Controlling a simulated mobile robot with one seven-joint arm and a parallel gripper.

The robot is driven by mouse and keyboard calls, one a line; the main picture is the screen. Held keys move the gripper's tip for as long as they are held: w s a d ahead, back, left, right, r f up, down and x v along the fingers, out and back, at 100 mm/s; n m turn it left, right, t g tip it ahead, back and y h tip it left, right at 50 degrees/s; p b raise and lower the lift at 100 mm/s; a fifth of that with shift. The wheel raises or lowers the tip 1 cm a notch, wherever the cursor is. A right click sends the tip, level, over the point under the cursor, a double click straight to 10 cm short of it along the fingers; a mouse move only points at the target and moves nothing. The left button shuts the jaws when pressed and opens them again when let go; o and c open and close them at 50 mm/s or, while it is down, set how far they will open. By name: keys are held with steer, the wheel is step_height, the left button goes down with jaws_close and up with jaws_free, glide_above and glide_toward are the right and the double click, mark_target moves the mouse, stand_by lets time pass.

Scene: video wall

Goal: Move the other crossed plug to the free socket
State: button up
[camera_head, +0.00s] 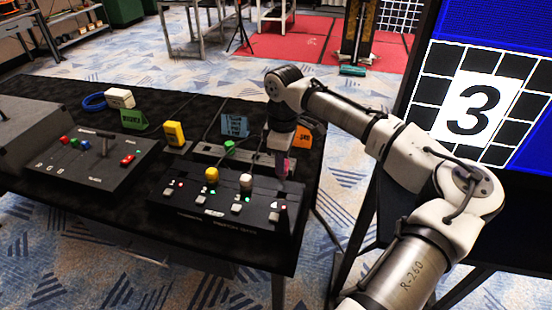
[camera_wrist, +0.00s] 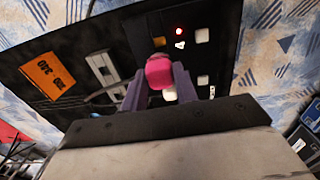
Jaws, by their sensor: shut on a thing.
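My gripper (camera_head: 281,172) is at the right end of the black switch panel (camera_head: 185,212), pointing down. It is shut on a pink plug (camera_wrist: 160,72), which shows between the two purple-grey fingers in the wrist view (camera_wrist: 160,90). I cannot tell whether the plug's lower end is in a socket or just above the panel. A yellow plug (camera_head: 211,174) and a white plug (camera_head: 246,181) stand upright on the panel, left of my gripper. A green plug (camera_head: 229,146) is at the grey strip behind. The socket under my gripper is hidden.
An orange card (camera_head: 304,136) stands behind my gripper, with blue (camera_head: 235,126) and green (camera_head: 133,118) cards further left. A yellow box (camera_head: 175,133) stands behind the panel. A control console (camera_head: 92,158) is at left. The video wall (camera_head: 480,100) shows a 3 at right.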

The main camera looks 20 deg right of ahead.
mark_target(282, 180)
steer(key=shift+f+b, duration=1.9)
steer(key=shift+f, duration=0.95)
steer(key=shift+p, duration=1.05)
steer(key=shift+f+b, duration=0.35)
steer(key=shift+f, duration=1.1)
steer(key=o, duration=1)
steer(key=shift+o, duration=0.5)
steer(key=o, duration=0.5)
steer(key=shift+r, duration=0.1)
